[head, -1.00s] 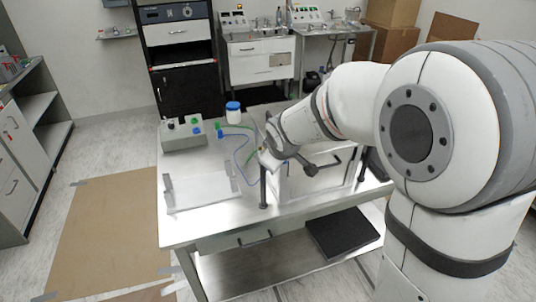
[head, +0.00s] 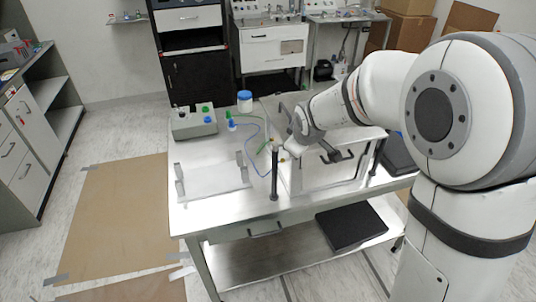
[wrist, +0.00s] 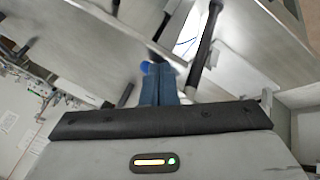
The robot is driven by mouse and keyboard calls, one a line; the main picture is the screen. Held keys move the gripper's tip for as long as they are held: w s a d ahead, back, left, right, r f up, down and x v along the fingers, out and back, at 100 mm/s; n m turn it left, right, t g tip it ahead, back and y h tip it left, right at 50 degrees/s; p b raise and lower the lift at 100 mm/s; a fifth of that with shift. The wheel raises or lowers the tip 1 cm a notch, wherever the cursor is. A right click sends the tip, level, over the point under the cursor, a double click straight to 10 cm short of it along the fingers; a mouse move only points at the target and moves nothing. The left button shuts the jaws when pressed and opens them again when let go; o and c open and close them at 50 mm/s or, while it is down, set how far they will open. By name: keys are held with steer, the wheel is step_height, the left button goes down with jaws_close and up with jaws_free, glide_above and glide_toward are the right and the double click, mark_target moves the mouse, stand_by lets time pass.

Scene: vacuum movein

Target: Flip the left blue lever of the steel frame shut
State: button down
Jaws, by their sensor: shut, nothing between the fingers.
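The steel frame (head: 322,178) stands on the right half of the metal table, with a dark upright post (head: 275,176) at its left front. My gripper (wrist: 160,72) is at the frame's left side, fingers shut and empty. In the head view its fingers are hidden or too small to make out below my wrist. A dark rod (wrist: 206,45) stands just right of the fingers.
A grey control box (head: 193,123), a white-and-blue jar (head: 244,102) and loose blue and green cables (head: 240,141) lie left of and behind the frame. A black slab (head: 350,228) lies on the lower shelf.

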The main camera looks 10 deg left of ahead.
steer(key=shift+a, duration=0.15)
steer(key=shift+a+b, duration=0.65)
steer(key=shift+a, duration=0.05)
steer(key=s+d+r+b, duration=0.2)
steer(key=s+d+r, duration=0.3)
steer(key=s+r, duration=0.2)
step_height(320, 180, up, 2)
steer(key=shift+d+r, duration=0.1)
steer(key=shift+d, duration=0.15)
